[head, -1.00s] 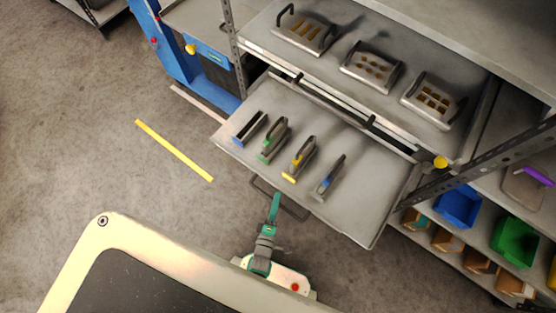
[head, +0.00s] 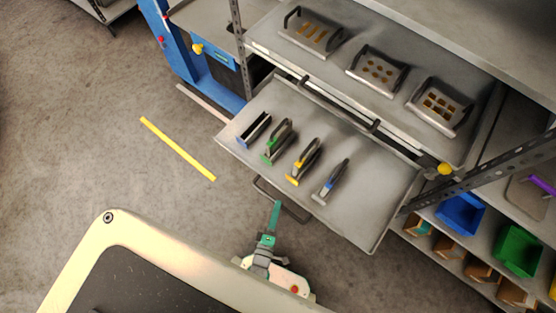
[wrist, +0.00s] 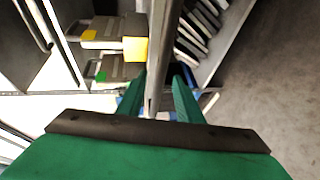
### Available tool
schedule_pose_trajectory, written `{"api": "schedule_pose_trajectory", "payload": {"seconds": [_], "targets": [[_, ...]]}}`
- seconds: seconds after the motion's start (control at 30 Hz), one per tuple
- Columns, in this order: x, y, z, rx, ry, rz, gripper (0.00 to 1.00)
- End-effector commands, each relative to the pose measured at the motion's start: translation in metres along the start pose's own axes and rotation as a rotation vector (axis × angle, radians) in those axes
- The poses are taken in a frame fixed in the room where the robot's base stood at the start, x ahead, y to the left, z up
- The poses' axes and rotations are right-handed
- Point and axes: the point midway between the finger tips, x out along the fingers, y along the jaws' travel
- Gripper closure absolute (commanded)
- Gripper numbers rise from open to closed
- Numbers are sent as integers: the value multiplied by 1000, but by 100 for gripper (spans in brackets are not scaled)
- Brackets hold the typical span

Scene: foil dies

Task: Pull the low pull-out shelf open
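The low pull-out shelf (head: 345,215) stands well out from the rack in the head view, a grey tray with several dies on it. Its dark bar handle (head: 296,211) juts from the front edge. In the wrist view the handle bar (wrist: 157,60) runs upright between the two green fingers (wrist: 160,82). A gap shows between the bar and the right finger, so the fingers look open around it.
A higher shelf (head: 390,93) with three metal dies sits above. A rack post (head: 470,183) is to the right, with blue (head: 460,213) and green (head: 517,250) bins beyond. A blue frame (head: 165,40) stands at left. The floor left of the shelf is clear, with a yellow strip (head: 178,150).

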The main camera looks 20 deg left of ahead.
Motion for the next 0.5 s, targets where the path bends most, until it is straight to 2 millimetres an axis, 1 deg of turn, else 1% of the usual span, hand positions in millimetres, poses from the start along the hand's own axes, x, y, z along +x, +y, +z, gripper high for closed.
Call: {"api": "schedule_pose_trajectory", "payload": {"seconds": [0.03,0.2,0.33,0.5], "targets": [[-12,-1,0,0,-1,-3,68],[-44,-1,1,0,-2,-3,68],[-62,-1,1,0,-2,-2,68],[-76,0,1,1,-2,-1,68]]}}
